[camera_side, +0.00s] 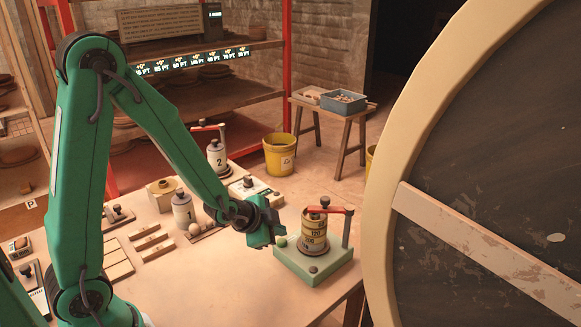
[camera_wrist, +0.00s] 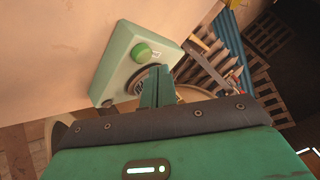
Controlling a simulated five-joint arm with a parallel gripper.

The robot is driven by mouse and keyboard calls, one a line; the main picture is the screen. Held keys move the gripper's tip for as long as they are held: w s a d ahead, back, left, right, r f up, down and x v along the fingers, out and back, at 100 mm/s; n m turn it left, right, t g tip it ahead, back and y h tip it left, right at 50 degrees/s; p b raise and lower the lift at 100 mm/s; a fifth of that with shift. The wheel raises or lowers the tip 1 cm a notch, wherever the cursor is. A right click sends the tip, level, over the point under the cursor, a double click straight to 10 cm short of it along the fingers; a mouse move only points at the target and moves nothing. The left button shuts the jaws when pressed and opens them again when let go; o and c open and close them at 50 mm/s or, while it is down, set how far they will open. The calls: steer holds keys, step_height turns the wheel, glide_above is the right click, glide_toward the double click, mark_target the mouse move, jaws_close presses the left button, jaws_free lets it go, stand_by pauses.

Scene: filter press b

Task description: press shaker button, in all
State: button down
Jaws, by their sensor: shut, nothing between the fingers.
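The shaker has a pale green base (camera_side: 318,266) on the table's front right corner. A yellowish drum marked with numbers (camera_side: 314,232) stands on it under a red clamp arm. A round green button (camera_side: 281,242) sits on the base's left corner; it also shows in the wrist view (camera_wrist: 142,52), raised above the base. My gripper (camera_side: 268,238) is shut and empty, close to the button's left and a little above it. In the wrist view my shut fingers (camera_wrist: 158,84) show below the button and apart from it in the picture; they partly cover a round ring on the base.
A dark knob (camera_side: 313,269) is on the base's front side. Jars marked 1 (camera_side: 183,210) and 2 (camera_side: 217,156) stand left and behind. A large wheel (camera_side: 400,190) stands close on the right. The table's front middle is clear.

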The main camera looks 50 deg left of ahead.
mark_target(278, 242)
steer(key=shift+f, duration=0.2)
stand_by(0.5)
steer(key=shift+f, duration=0.25)
steer(key=shift+f, duration=0.5)
stand_by(1.3)
steer(key=shift+r, duration=0.95)
steer(key=shift+r, duration=0.15)
steer(key=shift+r, duration=2.35)
